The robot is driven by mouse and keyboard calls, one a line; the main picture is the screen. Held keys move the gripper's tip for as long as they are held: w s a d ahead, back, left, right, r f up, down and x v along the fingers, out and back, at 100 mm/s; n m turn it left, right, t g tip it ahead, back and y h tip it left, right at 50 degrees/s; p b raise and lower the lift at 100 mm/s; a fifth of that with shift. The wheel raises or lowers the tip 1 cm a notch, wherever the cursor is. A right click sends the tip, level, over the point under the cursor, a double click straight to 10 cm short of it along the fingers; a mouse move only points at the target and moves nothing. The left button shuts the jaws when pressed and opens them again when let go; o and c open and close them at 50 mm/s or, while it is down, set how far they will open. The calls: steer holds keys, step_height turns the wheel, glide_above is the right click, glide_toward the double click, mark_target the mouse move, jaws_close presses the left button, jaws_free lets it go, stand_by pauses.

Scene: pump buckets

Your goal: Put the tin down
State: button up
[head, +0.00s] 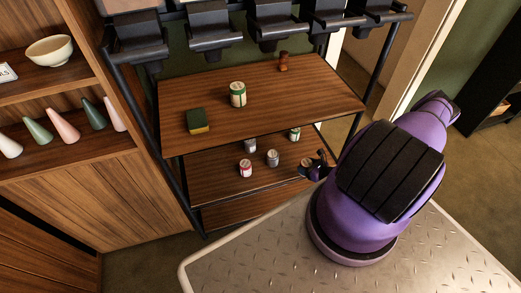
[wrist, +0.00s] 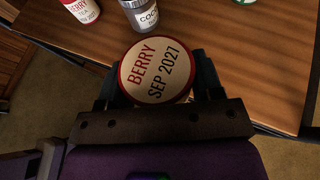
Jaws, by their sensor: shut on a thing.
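My gripper (wrist: 158,78) is shut on a round tin (wrist: 155,65) with a red rim. In the head view my gripper (head: 316,169) is small and dark, at the right front of the middle shelf (head: 215,178). The held tin is hard to make out there, partly hidden by my arm. In the wrist view the tin overlaps the front edge of the wooden shelf (wrist: 225,45). I cannot tell whether its base touches the shelf.
On the middle shelf stand a red berry tea tin (head: 245,168), a grey cocoa tin (head: 272,158), another grey tin (head: 249,145) and a green one (head: 295,134). The top shelf holds a green-and-white tin (head: 237,94), a sponge (head: 197,121) and a brown shaker (head: 283,62).

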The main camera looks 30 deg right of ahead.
steer(key=w+d, duration=0.3)
steer(key=w+d+f, duration=0.1)
steer(key=w+d, duration=0.6)
steer(key=d, duration=0.1)
steer(key=shift+w+d+f, duration=0.2)
steer(key=shift+w+f, duration=0.05)
steer(key=shift+f, duration=0.05)
steer(key=shift+w+d+f, duration=0.15)
steer(key=shift+f, duration=0.75)
steer(key=shift+w+d+f, duration=0.1)
steer(key=shift+f, duration=0.75)
steer(key=o, duration=1)
steer(key=shift+f, duration=0.1)
steer(key=v, duration=0.7)
steer(key=shift+s+r, duration=0.25)
